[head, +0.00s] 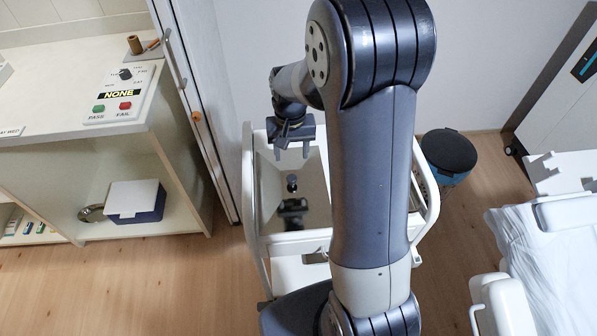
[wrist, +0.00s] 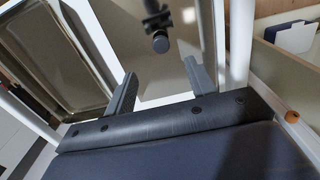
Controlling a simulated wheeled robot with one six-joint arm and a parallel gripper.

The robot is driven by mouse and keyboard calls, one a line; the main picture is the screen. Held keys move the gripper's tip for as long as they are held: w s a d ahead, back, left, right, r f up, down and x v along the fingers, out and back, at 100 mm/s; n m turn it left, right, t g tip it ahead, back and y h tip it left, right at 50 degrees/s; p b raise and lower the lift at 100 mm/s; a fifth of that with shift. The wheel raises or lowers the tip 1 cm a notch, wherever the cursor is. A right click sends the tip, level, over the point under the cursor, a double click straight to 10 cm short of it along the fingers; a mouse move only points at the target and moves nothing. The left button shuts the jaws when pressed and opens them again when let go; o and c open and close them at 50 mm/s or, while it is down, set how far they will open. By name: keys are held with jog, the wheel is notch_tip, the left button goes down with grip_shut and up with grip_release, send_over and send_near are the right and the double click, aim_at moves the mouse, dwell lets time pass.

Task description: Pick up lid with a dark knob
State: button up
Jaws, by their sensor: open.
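The lid (head: 315,190) looks like a flat, shiny panel on top of a white cart. Its small dark knob (head: 292,182) stands up from it, with a dark shape like a reflection below. In the wrist view the knob (wrist: 160,43) is just beyond the fingertips, roughly in line with the gap between them. My gripper (head: 292,153) is open and empty, pointing down above the lid and apart from the knob. Both fingers also show in the wrist view (wrist: 160,68). My arm hides the right part of the lid.
The white cart's rails (head: 250,205) surround the lid. A counter (head: 60,90) with a button panel (head: 120,95) stands at the left, with a blue box (head: 135,202) on its shelf. A dark round bin (head: 449,150) stands right of the cart, and a white-covered couch (head: 540,255) is farther right.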

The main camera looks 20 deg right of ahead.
aim_at(292, 177)
notch_tip(292, 177, down, 11)
jog(key=shift+w+r+p, duration=0.1)
jog(key=shift+r+p, duration=0.1)
jog(key=shift+p, duration=0.65)
jog(key=shift+c, duration=0.2)
grip_shut()
jog(key=shift+r, duration=0.1)
